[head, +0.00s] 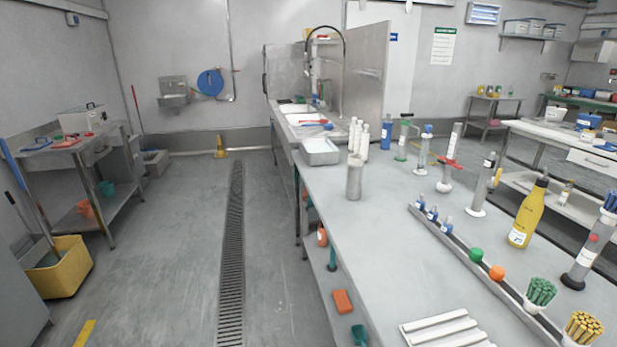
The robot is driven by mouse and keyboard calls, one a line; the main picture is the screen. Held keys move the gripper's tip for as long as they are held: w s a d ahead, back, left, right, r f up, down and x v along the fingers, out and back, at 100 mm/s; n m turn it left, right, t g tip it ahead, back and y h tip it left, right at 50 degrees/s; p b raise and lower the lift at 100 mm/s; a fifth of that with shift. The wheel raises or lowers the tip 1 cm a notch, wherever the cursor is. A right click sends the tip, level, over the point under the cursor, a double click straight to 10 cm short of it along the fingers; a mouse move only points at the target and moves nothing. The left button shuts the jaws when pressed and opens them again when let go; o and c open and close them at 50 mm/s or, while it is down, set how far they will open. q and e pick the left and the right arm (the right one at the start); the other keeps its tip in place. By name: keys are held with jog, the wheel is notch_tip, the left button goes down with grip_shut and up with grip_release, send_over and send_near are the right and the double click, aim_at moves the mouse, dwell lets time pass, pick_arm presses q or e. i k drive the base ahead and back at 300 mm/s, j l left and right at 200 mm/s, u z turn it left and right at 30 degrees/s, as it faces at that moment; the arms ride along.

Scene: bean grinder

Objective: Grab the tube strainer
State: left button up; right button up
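A grey, upright cylinder (354,178), open at the top, stands near the left edge of the long counter (380,240). It may be the tube strainer, but at this size I cannot tell for sure. Nothing touches it from the front. Neither of my grippers shows in the head view.
A metal tray (320,158) and white bottles (355,135) stand behind the cylinder. A yellow bottle (528,212) and a long rail (480,265) with colored items are to the right. A yellow mop bucket (62,268) stands at left. The floor with the drain (232,230) is clear.

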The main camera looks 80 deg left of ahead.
aim_at(356, 163)
jog(key=u, duration=2.3)
jog(key=i+j+z, duration=0.55)
jog(key=i+j, duration=0.2)
jog(key=j, duration=0.15)
jog(key=i+j+z, duration=0.3)
jog(key=j, duration=0.25)
